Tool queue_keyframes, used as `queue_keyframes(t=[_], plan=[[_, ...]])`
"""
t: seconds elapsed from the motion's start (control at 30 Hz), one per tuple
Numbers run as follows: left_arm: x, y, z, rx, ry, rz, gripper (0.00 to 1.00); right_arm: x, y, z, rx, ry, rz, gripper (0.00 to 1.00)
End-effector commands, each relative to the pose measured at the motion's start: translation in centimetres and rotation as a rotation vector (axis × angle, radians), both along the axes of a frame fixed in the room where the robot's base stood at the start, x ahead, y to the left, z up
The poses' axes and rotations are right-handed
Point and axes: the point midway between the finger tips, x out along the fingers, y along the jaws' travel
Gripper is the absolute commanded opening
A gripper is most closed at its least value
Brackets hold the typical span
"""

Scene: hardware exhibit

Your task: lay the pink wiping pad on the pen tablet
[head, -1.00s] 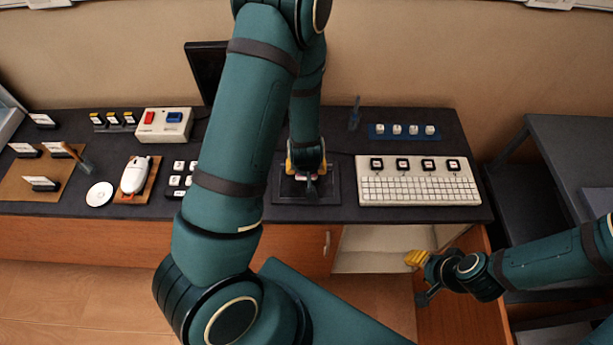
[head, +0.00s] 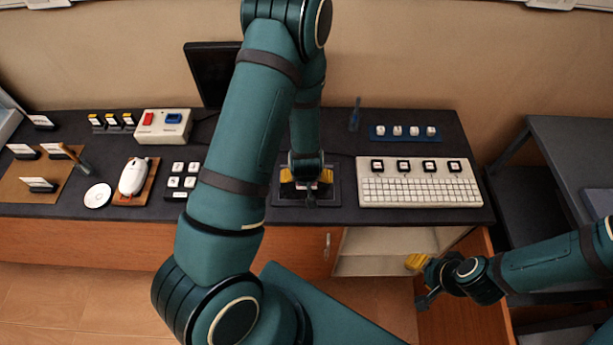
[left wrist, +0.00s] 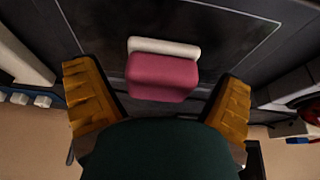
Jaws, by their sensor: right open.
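The pink wiping pad (left wrist: 163,76), with a pale strip along one edge, is between my left gripper's fingers in the left wrist view. It appears to lie on the dark pen tablet (left wrist: 225,32), inside its thin white outline; contact underneath is hidden. My left gripper (left wrist: 160,100) is open, its yellow fingers spread clear of the pad on both sides. In the head view my left gripper (head: 307,178) is over the pen tablet (head: 334,197), and the pad is mostly hidden. My right gripper (head: 416,263) is open and empty in front of the desk.
A white keyboard (head: 420,190) stands right of the tablet, with a blue key strip (head: 378,132) behind it. A small keypad (head: 181,181), a mouse (head: 133,176) and a disc (head: 97,195) lie to the left. A dark monitor (head: 207,72) stands behind.

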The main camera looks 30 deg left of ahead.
Motion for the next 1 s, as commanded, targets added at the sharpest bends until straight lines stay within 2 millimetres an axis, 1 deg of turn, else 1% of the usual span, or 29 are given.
queue_keyframes(t=[0.17,0.27,0.37,0.7,0.8,0.9,1.0], plan=[[0.0,0.0,0.1,0.000,0.000,0.000,0.95,0.0,0.0,0.1,0.000,0.000,0.000,0.47],[0.0,0.0,0.5,0.000,0.000,0.000,0.95,0.0,0.0,0.5,0.001,0.000,0.000,0.47],[-0.3,-0.3,1.7,0.001,-0.002,-0.001,0.95,0.0,0.0,0.8,0.001,0.000,0.000,0.47],[-2.5,-1.7,8.3,0.000,-0.004,-0.003,0.95,0.0,-0.1,2.8,0.005,-0.001,0.001,0.47],[-3.1,-2.0,9.8,0.000,-0.002,-0.002,0.95,-0.1,-0.1,3.4,0.006,-0.001,0.001,0.47],[-3.5,-2.2,10.8,0.001,-0.002,-0.001,0.95,-0.1,-0.2,3.8,0.007,-0.001,0.001,0.47],[-3.7,-2.4,11.3,0.000,0.000,-0.003,0.95,-0.1,-0.2,4.0,0.008,-0.002,0.001,0.47]])
